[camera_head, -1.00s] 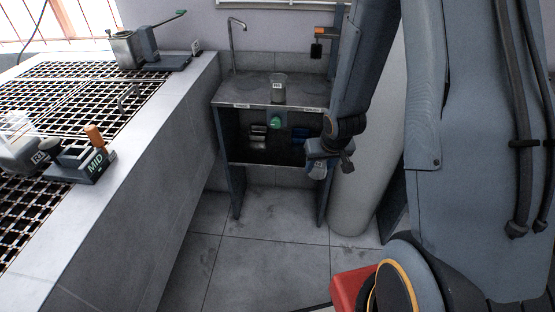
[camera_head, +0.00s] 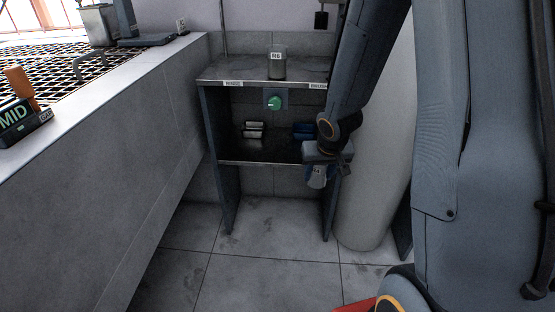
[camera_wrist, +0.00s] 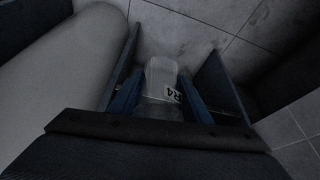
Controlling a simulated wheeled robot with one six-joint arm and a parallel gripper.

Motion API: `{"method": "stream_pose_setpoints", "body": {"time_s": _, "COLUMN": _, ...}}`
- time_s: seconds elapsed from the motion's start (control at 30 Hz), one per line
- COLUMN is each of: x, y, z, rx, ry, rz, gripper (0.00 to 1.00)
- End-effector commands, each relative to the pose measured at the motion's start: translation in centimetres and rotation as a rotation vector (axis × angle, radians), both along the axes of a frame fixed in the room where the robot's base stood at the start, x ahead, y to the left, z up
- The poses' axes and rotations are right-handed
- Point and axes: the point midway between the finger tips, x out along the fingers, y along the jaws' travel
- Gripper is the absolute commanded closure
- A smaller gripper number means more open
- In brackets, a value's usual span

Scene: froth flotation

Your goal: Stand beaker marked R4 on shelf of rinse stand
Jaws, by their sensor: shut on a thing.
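My gripper (camera_head: 320,168) is shut on a clear beaker (camera_head: 317,178), which hangs just below it at the right front of the rinse stand. In the wrist view the beaker (camera_wrist: 162,76) shows a white label reading R4, between the blue fingers of my gripper (camera_wrist: 158,98). The rinse stand (camera_head: 206,118) is a dark frame with a grey top and a lower shelf (camera_head: 240,156). The beaker is apart from the shelf, near its right front edge. Part of the stand's right side is hidden behind my arm.
Another labelled beaker (camera_head: 277,66) stands on the stand's top. A green knob (camera_head: 274,103) is on the back panel. A light block (camera_head: 253,130) and a blue block (camera_head: 304,131) sit inside. A pale cylinder (camera_head: 372,195) stands close right. A grey bench (camera_head: 140,150) runs along the left.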

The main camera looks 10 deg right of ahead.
Motion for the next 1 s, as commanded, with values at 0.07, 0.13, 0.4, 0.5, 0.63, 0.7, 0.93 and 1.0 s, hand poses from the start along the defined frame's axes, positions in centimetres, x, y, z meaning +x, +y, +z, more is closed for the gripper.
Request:
{"method": "stream_pose_setpoints", "body": {"time_s": 0.07, "x": 0.9, "y": -0.1, "z": -1.9, "rx": -0.004, "ry": -0.004, "rz": -0.008, "gripper": 0.82}}
{"method": "stream_pose_setpoints", "body": {"time_s": 0.13, "x": 1.3, "y": -0.3, "z": -2.8, "rx": -0.009, "ry": -0.005, "rz": -0.015, "gripper": 0.82}}
{"method": "stream_pose_setpoints", "body": {"time_s": 0.4, "x": 2.1, "y": -0.6, "z": -4.5, "rx": -0.017, "ry": -0.007, "rz": -0.036, "gripper": 0.82}}
{"method": "stream_pose_setpoints", "body": {"time_s": 0.5, "x": 2.4, "y": -0.7, "z": -4.6, "rx": -0.018, "ry": -0.007, "rz": -0.039, "gripper": 0.82}}
{"method": "stream_pose_setpoints", "body": {"time_s": 0.63, "x": 3.6, "y": -1.0, "z": -4.3, "rx": -0.018, "ry": -0.005, "rz": -0.039, "gripper": 0.82}}
{"method": "stream_pose_setpoints", "body": {"time_s": 0.7, "x": 4.6, "y": -1.2, "z": -4.2, "rx": -0.018, "ry": -0.005, "rz": -0.039, "gripper": 0.82}}
{"method": "stream_pose_setpoints", "body": {"time_s": 0.93, "x": 7.7, "y": -1.8, "z": -4.1, "rx": -0.018, "ry": -0.005, "rz": -0.039, "gripper": 0.82}}
{"method": "stream_pose_setpoints", "body": {"time_s": 1.0, "x": 8.5, "y": -2.0, "z": -4.1, "rx": -0.018, "ry": -0.005, "rz": -0.04, "gripper": 0.82}}
